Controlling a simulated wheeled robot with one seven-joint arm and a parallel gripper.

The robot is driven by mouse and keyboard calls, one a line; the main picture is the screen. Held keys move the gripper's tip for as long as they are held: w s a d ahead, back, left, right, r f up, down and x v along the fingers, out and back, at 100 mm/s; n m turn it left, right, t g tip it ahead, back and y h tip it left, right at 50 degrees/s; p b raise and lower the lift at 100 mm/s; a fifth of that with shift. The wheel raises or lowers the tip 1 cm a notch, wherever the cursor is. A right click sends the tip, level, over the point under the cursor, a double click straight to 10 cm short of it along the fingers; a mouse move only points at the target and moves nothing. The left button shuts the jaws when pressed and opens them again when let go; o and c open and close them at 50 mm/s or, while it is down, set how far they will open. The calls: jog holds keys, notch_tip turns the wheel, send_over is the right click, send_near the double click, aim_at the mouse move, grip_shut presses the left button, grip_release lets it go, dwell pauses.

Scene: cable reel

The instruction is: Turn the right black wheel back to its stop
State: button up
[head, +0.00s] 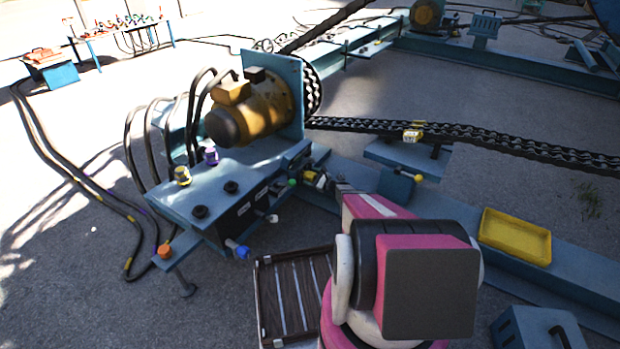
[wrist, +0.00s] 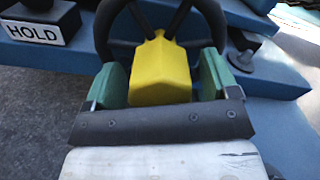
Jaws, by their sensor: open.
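The black wheel (wrist: 104,32) shows in the wrist view at the top middle, with dark spokes and its upper part cut off by the frame. A yellow block (wrist: 160,66) sits at the wheel's near side, where the spokes meet it. My gripper (wrist: 162,80) is open, with one green finger on each side of the yellow block. Narrow gaps seem to show beside the block; contact is not clear. In the head view, a small yellow and black shape (head: 315,179) shows at the console's right end, just beyond my arm; the wheel's outline cannot be made out there.
A HOLD label (wrist: 34,32) is left of the wheel, and a black knob (wrist: 244,50) is to its right. The blue console (head: 200,188) carries several knobs, a blue one (head: 237,249) among them. A yellow tray (head: 514,236) lies right of my arm. A chain (head: 470,135) runs behind.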

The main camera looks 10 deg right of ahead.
jog(key=shift+w+a, duration=0.25)
jog(key=shift+w, duration=0.05)
jog(key=shift+c, duration=0.4)
jog(key=c, duration=1.2)
jog(key=shift+o, duration=0.2)
jog(key=n, duration=0.3)
jog(key=shift+n, duration=0.4)
jog(key=n, duration=0.3)
jog(key=shift+n, duration=0.3)
jog(key=n, duration=0.5)
jog(key=shift+n, duration=0.7)
